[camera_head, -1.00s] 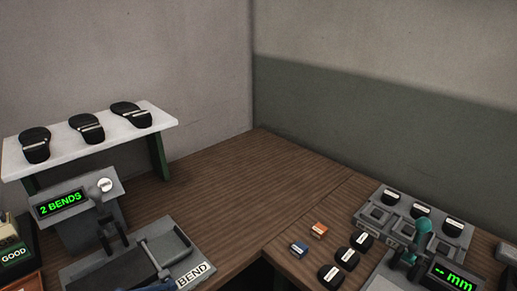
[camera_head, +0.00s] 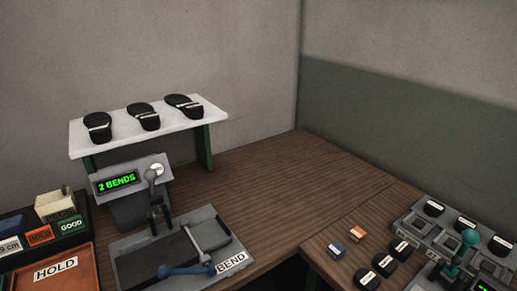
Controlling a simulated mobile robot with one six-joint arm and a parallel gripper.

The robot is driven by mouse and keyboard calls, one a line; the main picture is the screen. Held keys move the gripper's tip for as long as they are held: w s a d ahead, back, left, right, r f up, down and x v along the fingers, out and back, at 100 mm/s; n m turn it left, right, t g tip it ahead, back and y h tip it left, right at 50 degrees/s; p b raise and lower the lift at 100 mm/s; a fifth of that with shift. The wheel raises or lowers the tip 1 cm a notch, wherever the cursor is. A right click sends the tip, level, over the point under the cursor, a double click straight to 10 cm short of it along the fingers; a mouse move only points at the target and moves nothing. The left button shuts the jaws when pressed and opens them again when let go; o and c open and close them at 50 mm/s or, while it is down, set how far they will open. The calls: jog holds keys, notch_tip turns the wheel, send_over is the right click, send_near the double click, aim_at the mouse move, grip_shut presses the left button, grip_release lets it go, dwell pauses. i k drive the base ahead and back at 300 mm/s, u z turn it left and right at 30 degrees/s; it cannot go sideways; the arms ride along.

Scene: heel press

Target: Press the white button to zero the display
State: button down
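The white round button (camera_head: 158,168) sits at the upper right of the grey console on the left machine. A grey-knobbed upright part (camera_head: 151,176) of the machine stands in front of it and overlaps its lower left edge. The display (camera_head: 116,182) on the same console is lit green and reads "2 BENDS". My gripper is not in view, so its distance from the button and whether it is open cannot be seen.
The BEND bed (camera_head: 135,262) with a blue lever (camera_head: 186,270) lies before the console. A white shelf (camera_head: 185,122) with three black heels stands behind. An orange HOLD tray (camera_head: 52,283) is at left, and a teal-handled machine (camera_head: 470,240) at right. The middle counter is clear.

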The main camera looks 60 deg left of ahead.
aim_at(158, 167)
jog(key=u, duration=2.65)
jog(key=i, duration=0.95)
jog(key=z, duration=0.1)
